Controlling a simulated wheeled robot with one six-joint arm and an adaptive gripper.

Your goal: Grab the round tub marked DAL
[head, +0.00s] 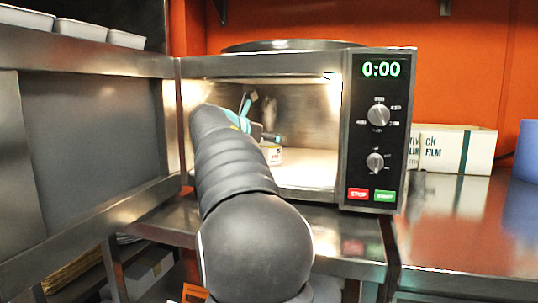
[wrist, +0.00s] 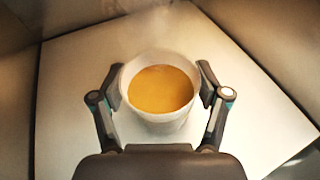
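The round white tub (wrist: 160,118) stands upright on the pale floor inside the open oven, filled with an orange-yellow food. In the head view a small part of the tub (head: 272,156) shows with an orange mark, too small to read as DAL. My gripper (wrist: 160,84) has one finger on each side of the tub, very close to its wall. I cannot tell whether the pads press on it or stand just clear. In the head view my gripper (head: 262,130) is partly hidden behind my arm.
The oven (head: 265,65) has its door open to the left and shows 0:00. Its walls close in around my arm. A film box (head: 455,150) and a blue object (head: 526,155) stand on the counter at right. White containers (head: 80,29) sit on the upper left.

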